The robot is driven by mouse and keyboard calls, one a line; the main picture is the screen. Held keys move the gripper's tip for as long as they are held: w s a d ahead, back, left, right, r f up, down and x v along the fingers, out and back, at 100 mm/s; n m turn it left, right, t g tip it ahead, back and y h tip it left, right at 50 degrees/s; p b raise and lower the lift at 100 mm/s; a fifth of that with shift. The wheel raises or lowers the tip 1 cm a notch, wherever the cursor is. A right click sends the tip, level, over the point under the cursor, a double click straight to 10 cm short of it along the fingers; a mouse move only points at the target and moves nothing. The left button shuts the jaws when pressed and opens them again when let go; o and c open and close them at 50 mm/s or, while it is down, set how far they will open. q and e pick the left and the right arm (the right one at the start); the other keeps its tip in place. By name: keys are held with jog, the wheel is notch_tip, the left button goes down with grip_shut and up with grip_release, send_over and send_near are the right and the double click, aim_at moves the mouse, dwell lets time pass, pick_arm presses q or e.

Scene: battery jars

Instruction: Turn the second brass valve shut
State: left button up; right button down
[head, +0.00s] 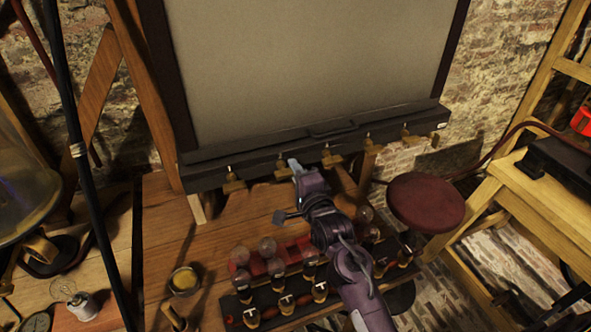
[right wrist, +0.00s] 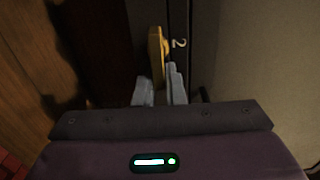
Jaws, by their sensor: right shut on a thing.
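A row of several brass valves runs along the black bar below the large grey panel. The second brass valve from the left (head: 283,173) is partly hidden by my right gripper (head: 294,164). In the right wrist view, the valve's brass handle (right wrist: 156,48) stands upright beside a white number 2 on the dark bar. The pale fingers of my right gripper (right wrist: 160,90) are at the handle's lower end, shut on it. The first valve (head: 233,183) and third valve (head: 331,158) are clear of the gripper. My left gripper is not in view.
Several glass-topped jars (head: 268,248) stand on the wooden table below my right arm. A small cup (head: 184,281) is at the left. A round red stool (head: 426,201) and a wooden bench (head: 520,200) stand at the right.

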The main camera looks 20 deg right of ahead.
dwell(0.4)
jog(key=c, duration=1.5)
grip_release()
jog(key=s+b, duration=0.2)
jog(key=s, duration=0.5)
jog(key=shift+s+d+b, duration=0.15)
jog(key=shift+s+b, duration=0.2)
jog(key=shift+s, duration=0.05)
